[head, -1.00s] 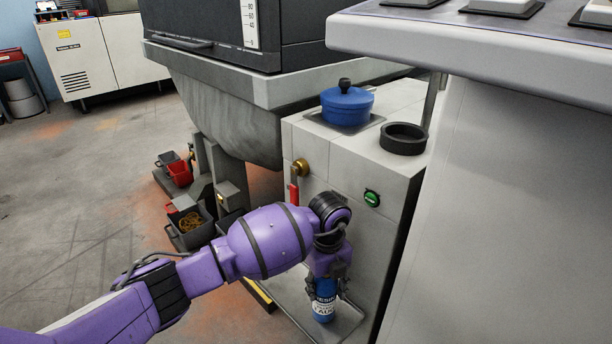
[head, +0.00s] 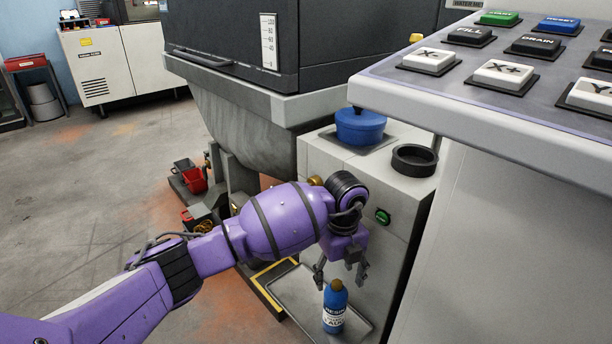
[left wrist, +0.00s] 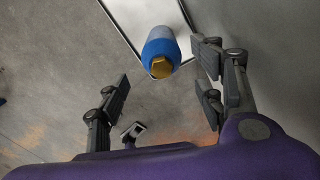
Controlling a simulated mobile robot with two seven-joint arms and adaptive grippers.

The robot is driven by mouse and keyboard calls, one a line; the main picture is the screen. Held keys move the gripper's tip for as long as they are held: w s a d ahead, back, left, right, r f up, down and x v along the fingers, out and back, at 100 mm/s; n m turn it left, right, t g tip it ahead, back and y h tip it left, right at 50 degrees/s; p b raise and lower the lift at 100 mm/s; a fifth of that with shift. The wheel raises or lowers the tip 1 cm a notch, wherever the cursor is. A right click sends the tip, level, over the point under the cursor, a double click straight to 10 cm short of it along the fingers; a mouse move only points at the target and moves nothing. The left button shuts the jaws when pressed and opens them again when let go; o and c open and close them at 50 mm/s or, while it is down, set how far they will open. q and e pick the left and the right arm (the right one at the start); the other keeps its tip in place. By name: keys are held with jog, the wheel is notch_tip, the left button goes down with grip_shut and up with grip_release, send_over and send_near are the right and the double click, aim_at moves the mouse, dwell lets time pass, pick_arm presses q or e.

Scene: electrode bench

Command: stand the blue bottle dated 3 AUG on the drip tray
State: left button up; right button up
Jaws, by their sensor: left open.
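The blue bottle (head: 335,306) stands upright on the drip tray (head: 290,291), toward the tray's near right side in the head view. My right gripper is not in view.
A grey cabinet (head: 325,160) stands behind the tray, with a blue lidded pot (head: 360,127) and a black ring (head: 414,160) on top. A green button (head: 382,216) is on its face. A control panel (head: 450,85) overhangs at the right. Small bins (head: 193,180) stand on the floor.

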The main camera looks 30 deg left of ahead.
pick_arm(q)
jog(key=shift+w+r, duration=0.1)
jog(key=shift+r, duration=1.4)
